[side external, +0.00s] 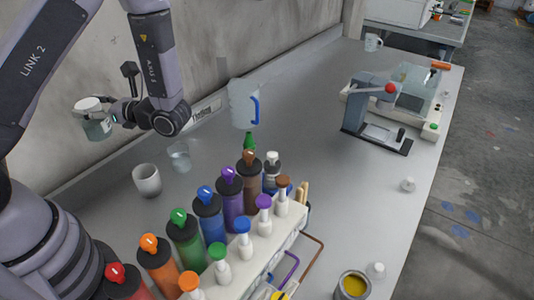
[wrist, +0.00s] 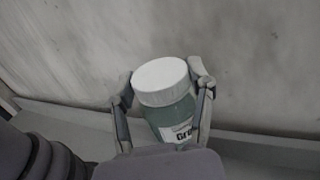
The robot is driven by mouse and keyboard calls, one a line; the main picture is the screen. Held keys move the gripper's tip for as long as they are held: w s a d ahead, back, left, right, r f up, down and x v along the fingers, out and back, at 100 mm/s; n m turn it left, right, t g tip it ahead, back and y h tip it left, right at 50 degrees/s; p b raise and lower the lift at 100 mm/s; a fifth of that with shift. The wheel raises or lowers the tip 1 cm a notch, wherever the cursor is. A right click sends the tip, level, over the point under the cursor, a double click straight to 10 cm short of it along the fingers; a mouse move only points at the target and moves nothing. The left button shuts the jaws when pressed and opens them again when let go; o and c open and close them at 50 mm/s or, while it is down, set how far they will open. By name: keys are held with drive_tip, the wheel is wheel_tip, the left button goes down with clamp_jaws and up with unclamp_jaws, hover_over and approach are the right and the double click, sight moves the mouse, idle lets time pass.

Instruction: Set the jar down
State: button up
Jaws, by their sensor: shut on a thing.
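The jar (side external: 97,126) is greenish with a white lid and shows at the left of the side external view, held up in front of the wall. In the wrist view the jar (wrist: 172,108) sits between the two fingers, tilted in the picture, with a white label that begins "Gr". My gripper (side external: 108,117) is shut on the jar's sides. It also shows in the wrist view (wrist: 163,103). The jar is above the level of the grey bench top (side external: 320,160). The jar's lower end is hidden in the wrist view.
A pitcher with a blue handle (side external: 243,103) stands behind. A rack (side external: 262,262) of several colour bottles fills the front. The bench middle right of the pitcher is clear.

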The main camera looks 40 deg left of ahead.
drive_tip(key=s+d+n+g+h, duration=0.8)
drive_tip(key=s+n+g+h, duration=0.1)
drive_tip(key=n+g+h, duration=0.25)
drive_tip(key=w+d+n+t+h, duration=0.2)
drive_tip(key=d+n+t+h, duration=0.85)
drive_tip(key=h, duration=0.95)
drive_tip(key=w+d+f+n+t+h, duration=0.3)
drive_tip(key=w+d+f+n+t, duration=0.3)
drive_tip(key=w+n+t, duration=0.45)
drive_tip(key=shift+w+a+f+n+t+y, duration=0.4)
drive_tip(key=shift+w+f+n+t+y, duration=0.3)
drive_tip(key=shift+w+f+n+t, duration=1.15)
drive_tip(key=shift+w+a+f+n+t+y, duration=0.55)
drive_tip(key=shift+f+t, duration=0.55)
drive_tip(key=shift+f, duration=1.6)
drive_tip(key=shift+w+a+f+n+t+y, duration=0.25)
drive_tip(key=shift+w+f+n+t+y, duration=0.85)
drive_tip(key=shift+f, duration=1.2)
drive_tip(key=shift+f+t+h, duration=0.3)
drive_tip(key=shift+f+t, duration=0.1)
drive_tip(key=shift+f, duration=0.2)
